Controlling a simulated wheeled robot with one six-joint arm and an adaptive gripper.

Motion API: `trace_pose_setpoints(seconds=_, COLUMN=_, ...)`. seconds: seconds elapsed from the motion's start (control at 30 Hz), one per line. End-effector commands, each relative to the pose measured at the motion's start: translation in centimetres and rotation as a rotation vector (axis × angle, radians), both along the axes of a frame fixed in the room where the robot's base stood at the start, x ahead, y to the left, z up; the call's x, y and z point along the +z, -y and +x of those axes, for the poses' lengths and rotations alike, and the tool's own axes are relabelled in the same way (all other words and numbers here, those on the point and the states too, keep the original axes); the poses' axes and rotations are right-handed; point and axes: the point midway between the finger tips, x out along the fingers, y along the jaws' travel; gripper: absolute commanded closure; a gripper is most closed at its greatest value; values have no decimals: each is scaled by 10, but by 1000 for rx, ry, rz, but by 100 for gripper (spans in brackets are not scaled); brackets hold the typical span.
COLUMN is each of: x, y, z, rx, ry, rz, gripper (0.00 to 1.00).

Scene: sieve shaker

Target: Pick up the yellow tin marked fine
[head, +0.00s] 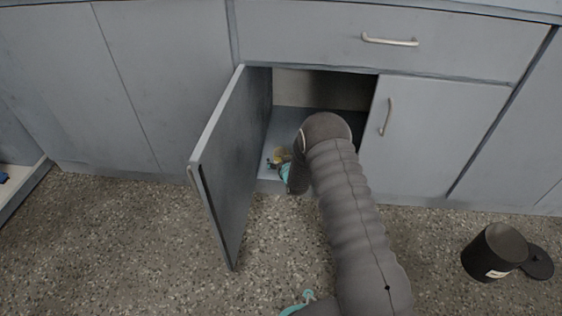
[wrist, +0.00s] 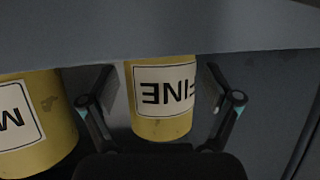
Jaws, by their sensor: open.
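The yellow tin marked fine (wrist: 163,125) stands in the middle of the wrist view, its white label reading FINE upside down. Its far end is cut off by a grey panel edge. My gripper (wrist: 160,90) is open, with one finger on each side of this tin. I cannot tell whether either finger touches it. In the head view my arm reaches into the open cupboard and hides most of what is there.
A second yellow tin (wrist: 35,125), its label showing an M, stands close on the left. The open cupboard door (head: 232,165) stands left of my arm. A black container (head: 494,251) and a black disc (head: 538,262) are on the floor at right.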

Motion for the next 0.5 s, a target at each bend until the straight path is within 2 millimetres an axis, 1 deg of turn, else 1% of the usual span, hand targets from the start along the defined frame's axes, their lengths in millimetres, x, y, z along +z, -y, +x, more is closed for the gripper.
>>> trace_pose_setpoints(seconds=0.13, x=0, y=0, z=0, rx=0, ry=0, rz=0, gripper=11)
trace_pose_setpoints(seconds=0.17, x=0, y=0, z=0, rx=0, ry=0, rz=0, gripper=16)
trace_pose_setpoints(seconds=0.2, x=0, y=0, z=0, rx=0, ry=0, rz=0, gripper=26)
trace_pose_setpoints(seconds=0.27, x=0, y=0, z=0, rx=0, ry=0, rz=0, gripper=41)
trace_pose_setpoints(seconds=0.3, x=0, y=0, z=0, rx=0, ry=0, rz=0, gripper=51)
trace_pose_setpoints(seconds=0.37, x=0, y=0, z=0, rx=0, ry=0, rz=0, gripper=66)
trace_pose_setpoints(seconds=0.4, x=0, y=0, z=0, rx=0, ry=-1, rz=0, gripper=76)
trace_pose_setpoints(seconds=0.43, x=0, y=0, z=0, rx=0, ry=-1, rz=0, gripper=79)
trace_pose_setpoints(seconds=0.5, x=0, y=0, z=0, rx=0, ry=0, rz=0, gripper=79)
